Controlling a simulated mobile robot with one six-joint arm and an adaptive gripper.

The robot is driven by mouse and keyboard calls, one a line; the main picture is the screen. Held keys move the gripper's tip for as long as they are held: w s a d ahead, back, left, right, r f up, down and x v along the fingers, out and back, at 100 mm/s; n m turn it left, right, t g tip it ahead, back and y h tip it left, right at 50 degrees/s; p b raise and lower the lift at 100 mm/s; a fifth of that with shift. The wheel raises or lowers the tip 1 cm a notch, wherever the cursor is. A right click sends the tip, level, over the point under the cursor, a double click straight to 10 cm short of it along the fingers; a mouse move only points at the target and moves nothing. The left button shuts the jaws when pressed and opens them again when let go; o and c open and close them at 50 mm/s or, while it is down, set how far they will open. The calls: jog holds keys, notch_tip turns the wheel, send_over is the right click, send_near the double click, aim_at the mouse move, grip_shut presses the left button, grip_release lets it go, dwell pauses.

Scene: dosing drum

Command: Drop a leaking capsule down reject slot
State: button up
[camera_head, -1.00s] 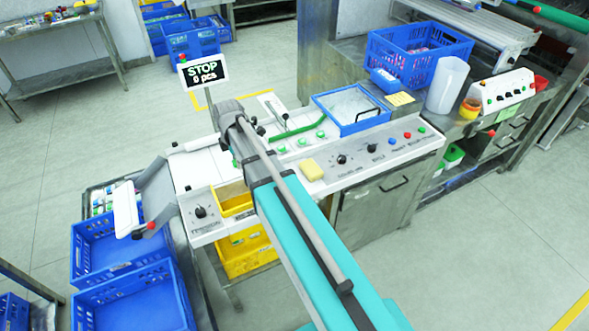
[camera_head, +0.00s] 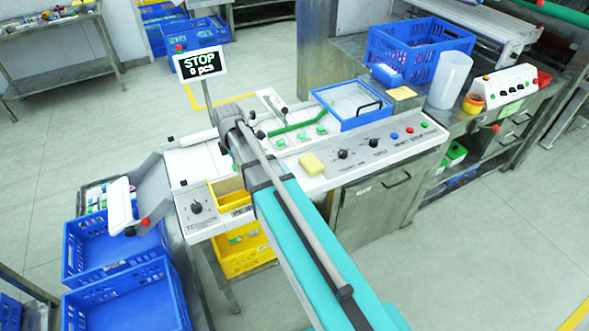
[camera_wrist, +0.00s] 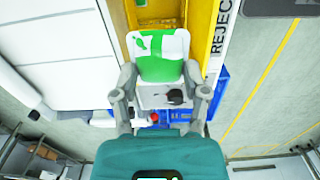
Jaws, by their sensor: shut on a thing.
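In the wrist view my gripper (camera_wrist: 161,72) is shut on a green and white capsule (camera_wrist: 160,62), with one finger on each side of it. The yellow reject slot (camera_wrist: 205,25) is beyond the capsule at the top of that view, with the word REJECT on its right border. In the head view the yellow slot (camera_head: 229,191) shows in the white panel beside my arm. My arm hides the gripper and the capsule there. A leak on the capsule cannot be made out.
A yellow crate (camera_head: 240,252) is under the slot. Blue crates (camera_head: 110,250) stand at lower left. A display (camera_head: 200,64) reads STOP, 0 pcs.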

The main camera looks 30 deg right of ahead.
jog(key=shift+f+b, duration=0.3)
jog(key=shift+f, duration=0.2)
jog(key=o, duration=0.8)
jog(key=shift+o, duration=0.2)
jog(key=shift+r, duration=0.25)
